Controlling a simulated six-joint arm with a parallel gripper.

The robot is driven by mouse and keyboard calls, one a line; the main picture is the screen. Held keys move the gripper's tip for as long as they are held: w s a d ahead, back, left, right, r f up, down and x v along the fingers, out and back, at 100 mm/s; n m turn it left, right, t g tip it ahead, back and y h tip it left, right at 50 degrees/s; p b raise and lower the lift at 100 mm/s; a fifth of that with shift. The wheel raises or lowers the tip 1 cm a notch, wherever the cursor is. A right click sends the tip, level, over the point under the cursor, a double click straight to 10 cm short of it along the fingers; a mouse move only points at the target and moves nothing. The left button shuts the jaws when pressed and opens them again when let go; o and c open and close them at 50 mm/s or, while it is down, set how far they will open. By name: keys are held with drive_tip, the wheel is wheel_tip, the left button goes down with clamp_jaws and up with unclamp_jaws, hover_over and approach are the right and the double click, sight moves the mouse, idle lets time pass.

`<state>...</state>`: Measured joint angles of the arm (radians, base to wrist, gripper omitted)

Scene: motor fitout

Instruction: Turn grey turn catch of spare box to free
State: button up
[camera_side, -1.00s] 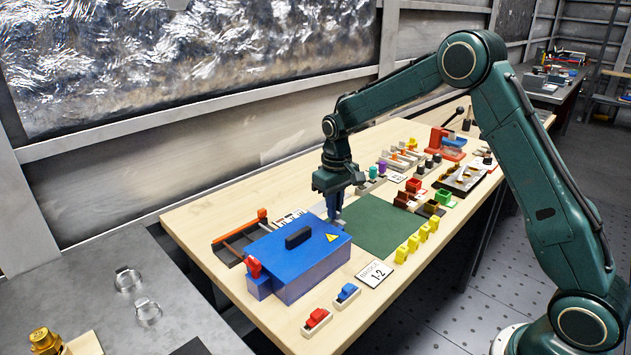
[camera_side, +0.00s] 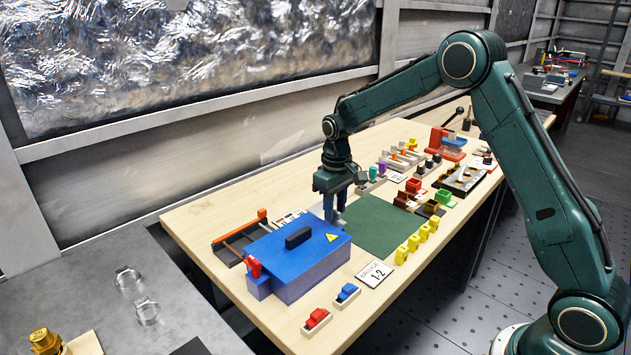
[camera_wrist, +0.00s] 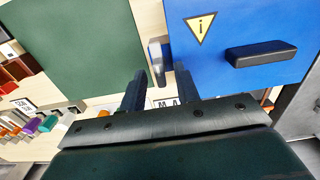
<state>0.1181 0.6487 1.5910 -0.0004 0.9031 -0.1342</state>
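The blue spare box (camera_side: 300,268) stands on the bench with its lid down; a black handle and a yellow triangle are on top. Its grey turn catch (camera_wrist: 156,62) shows in the wrist view at the box's edge, beside the green mat. In the side view my gripper (camera_side: 337,220) points down at the box's far right end and mostly hides this catch. In the wrist view my gripper (camera_wrist: 162,80) is open, its two dark fingers apart with the catch in line with the gap. I cannot tell whether either finger touches it.
A red catch (camera_side: 254,268) sits at the box's left end. A green mat (camera_side: 375,226) lies to the right, with yellow blocks (camera_side: 414,243) along its edge. A dark tray (camera_side: 228,248) lies behind the box. Red and blue switches (camera_side: 317,318) stand in front.

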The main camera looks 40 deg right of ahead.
sight(335, 210)
drive_tip(key=shift+r, duration=0.15)
wheel_tip(335, 210, up, 14)
drive_tip(key=shift+f, duration=0.25)
idle(0.4)
drive_tip(key=s+a+r+t, duration=0.15)
drive_tip(key=s+r, duration=0.25)
drive_tip(key=s, duration=0.4)
drive_tip(key=s+a+r+t, duration=0.1)
drive_tip(key=s+a+r, duration=0.3)
drive_tip(key=s, duration=0.5)
drive_tip(key=s+f+t, duration=0.1)
drive_tip(key=s+f, duration=0.1)
drive_tip(key=s, duration=0.6)
drive_tip(key=s+f+t, duration=0.1)
drive_tip(key=s+t, duration=0.1)
drive_tip(key=s, duration=0.5)
drive_tip(key=shift+s+a+f, duration=0.25)
drive_tip(key=shift+s+f, duration=0.1)
